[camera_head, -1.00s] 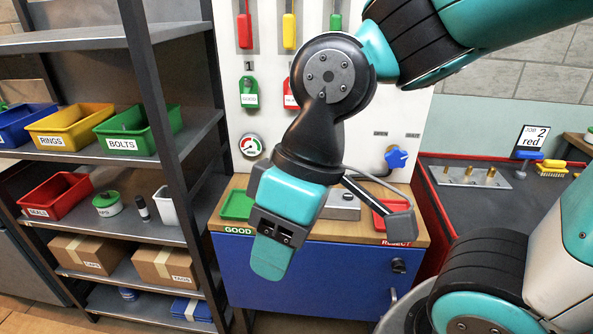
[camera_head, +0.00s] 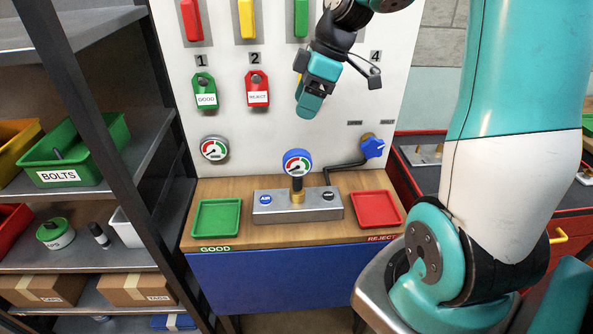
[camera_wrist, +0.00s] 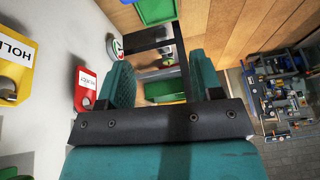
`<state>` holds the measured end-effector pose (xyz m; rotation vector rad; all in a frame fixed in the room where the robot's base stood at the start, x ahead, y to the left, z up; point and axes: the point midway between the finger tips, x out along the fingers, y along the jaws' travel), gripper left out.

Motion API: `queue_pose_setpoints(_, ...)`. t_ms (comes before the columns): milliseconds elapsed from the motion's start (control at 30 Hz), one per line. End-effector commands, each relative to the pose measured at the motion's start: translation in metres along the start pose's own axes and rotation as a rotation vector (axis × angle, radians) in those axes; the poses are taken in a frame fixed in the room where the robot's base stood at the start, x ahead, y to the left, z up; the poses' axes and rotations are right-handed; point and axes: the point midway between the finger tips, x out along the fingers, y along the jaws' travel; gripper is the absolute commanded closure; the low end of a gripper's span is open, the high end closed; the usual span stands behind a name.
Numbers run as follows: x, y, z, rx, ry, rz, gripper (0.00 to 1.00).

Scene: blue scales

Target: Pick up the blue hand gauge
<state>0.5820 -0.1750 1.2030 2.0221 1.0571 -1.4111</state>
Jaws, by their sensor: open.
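The blue hand gauge (camera_head: 297,163) has a blue rim and a white, green and red dial. It stands upright on a brass fitting on the grey metal block (camera_head: 270,211), between two trays. My teal gripper (camera_head: 309,104) is above it and slightly right in the head view, apart from it, in front of the white panel. In the wrist view my gripper (camera_wrist: 161,78) has its two fingers spread with nothing held between them. I cannot make out the blue gauge in the wrist view.
A green tray (camera_head: 217,218) is left of the block, a red tray (camera_head: 377,209) right. Another gauge (camera_head: 214,149) is on the panel. A blue valve knob (camera_head: 372,147) and its black pipe are right of the gauge. The shelf rack (camera_head: 116,140) stands left.

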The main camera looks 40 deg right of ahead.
Motion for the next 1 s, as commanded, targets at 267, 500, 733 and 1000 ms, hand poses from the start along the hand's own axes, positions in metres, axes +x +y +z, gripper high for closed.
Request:
queue_pose_setpoints(267,-0.007,0.043,0.041,-0.069,0.010,0.031,0.40)
queue_pose_setpoints(500,0.046,0.043,0.039,-0.072,0.009,0.025,0.40)
queue_pose_setpoints(733,0.091,0.044,0.038,-0.072,0.008,0.028,0.40)
queue_pose_setpoints(1000,0.111,0.044,0.039,-0.071,0.009,0.031,0.40)
